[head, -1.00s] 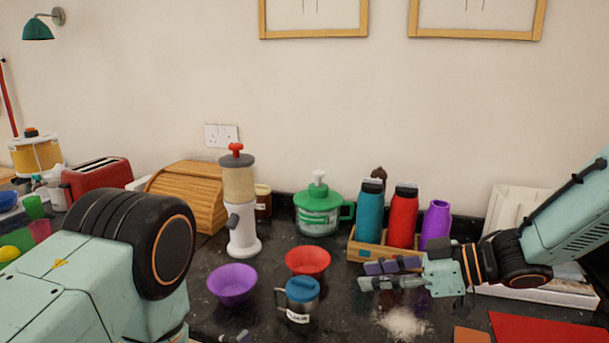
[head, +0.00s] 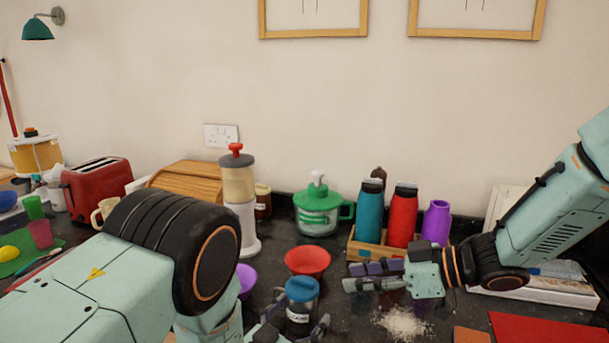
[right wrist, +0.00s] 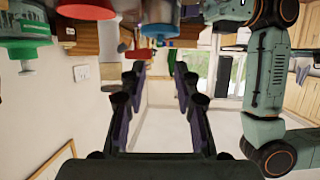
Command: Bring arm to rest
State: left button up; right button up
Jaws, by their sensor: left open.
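My left gripper (head: 294,322) is at the bottom of the head view, open, with fingers to either side of the lower part of a blue-lidded mug (head: 301,289). I cannot tell whether they touch it; its handle is hidden. My right gripper (head: 348,277) hangs above the counter at right, in front of the wooden bottle tray (head: 357,248). It is pointed left, its fingers spread apart and empty. The right wrist view shows its two fingers (right wrist: 162,75) with a clear gap between them.
A red bowl (head: 307,261) stands behind the mug; a purple bowl (head: 247,277) is partly hidden by my left arm. A white grinder (head: 239,195), green-lidded container (head: 318,212) and bottles (head: 403,215) stand farther back. White powder (head: 403,323) lies below my right gripper.

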jog(key=shift+w+a+f, duration=0.15)
jog(key=shift+a, duration=0.25)
jog(key=shift+d, duration=0.1)
